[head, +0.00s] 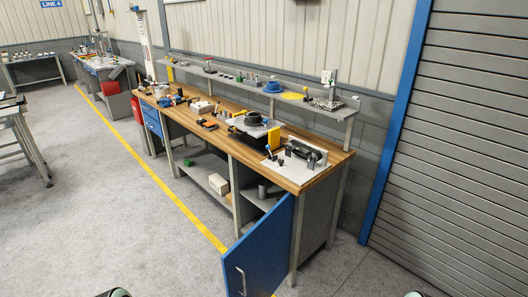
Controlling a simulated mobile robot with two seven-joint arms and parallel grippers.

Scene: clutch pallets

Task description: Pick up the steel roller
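I cannot pick out the steel roller with certainty. A small grey cylinder-like shape (263,190) sits in the shaded open cabinet under the near end of the workbench (318,172), and it is too small and dark to name surely. The cabinet's blue door (262,255) stands swung open toward me. A dark part on a light plate (284,173) lies on the bench's near end. Only small rounded ends of my arms show at the bottom edge, left and right. Neither gripper's fingers are in view.
The bench top holds a black round part (256,118), a yellow block (274,138) and small tools. A raised shelf (345,107) behind holds a blue round part (272,87). A cream box (218,184) sits on the lower shelf. The floor (120,210) at left is clear.

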